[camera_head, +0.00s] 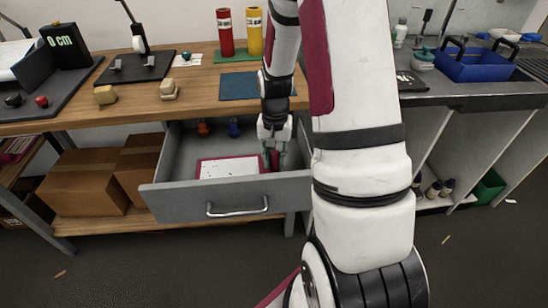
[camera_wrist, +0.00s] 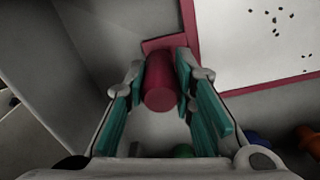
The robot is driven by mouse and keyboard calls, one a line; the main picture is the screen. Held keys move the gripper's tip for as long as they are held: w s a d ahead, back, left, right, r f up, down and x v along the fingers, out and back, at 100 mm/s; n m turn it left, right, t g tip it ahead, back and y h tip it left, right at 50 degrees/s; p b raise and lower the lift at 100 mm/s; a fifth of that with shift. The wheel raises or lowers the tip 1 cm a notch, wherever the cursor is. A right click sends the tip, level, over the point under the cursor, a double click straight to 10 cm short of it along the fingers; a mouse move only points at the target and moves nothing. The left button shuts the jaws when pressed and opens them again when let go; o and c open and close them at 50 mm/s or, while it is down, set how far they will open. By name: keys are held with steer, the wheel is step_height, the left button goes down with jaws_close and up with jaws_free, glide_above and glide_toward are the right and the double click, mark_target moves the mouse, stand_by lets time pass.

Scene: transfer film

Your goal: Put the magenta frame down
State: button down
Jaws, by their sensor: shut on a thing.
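The magenta frame (camera_head: 198,169) is inside the open grey drawer (camera_head: 230,197), low near its floor. A white speckled panel (camera_head: 230,168) fills it. In the wrist view the frame's edge (camera_wrist: 265,86) runs along the upper right, with a magenta cylindrical handle (camera_wrist: 161,85) at its side. My gripper (camera_head: 273,153) reaches down into the drawer's right part. Its teal fingers, seen in the wrist view (camera_wrist: 160,95), are shut on the handle. I cannot tell whether the frame's underside touches the drawer floor.
An orange piece (camera_head: 203,128) and a blue piece (camera_head: 234,128) stand at the drawer's back. The wooden worktop (camera_head: 222,98) overhangs them, with a blue mat (camera_head: 240,86) and red (camera_head: 225,33) and yellow (camera_head: 254,32) cylinders. The drawer's right wall is close to my gripper.

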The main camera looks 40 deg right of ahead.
steer(key=c, duration=1.3)
jaws_free()
steer(key=shift+f, duration=0.1)
steer(key=shift+c, duration=0.2)
step_height(320, 180, up, 12)
steer(key=shift+f+p, duration=0.1)
steer(key=shift+p, duration=0.6)
steer(key=s+a+r+n+t, duration=0.1)
steer(key=s+a+r+n, duration=0.1)
steer(key=s+a+r, duration=0.3)
steer(key=s+a+r+n, duration=0.3)
steer(key=a+r, duration=0.4)
steer(key=r, duration=0.1)
steer(key=s+a+r+n+t, duration=0.1)
steer(key=s+a+n, duration=0.3)
steer(key=s, duration=0.9)
steer(key=a+r, duration=0.1)
steer(key=a, duration=0.2)
steer(key=shift+s+a+n+t, duration=0.15)
steer(key=shift+s+n+t, duration=0.15)
steer(key=shift+s+n, duration=0.1)
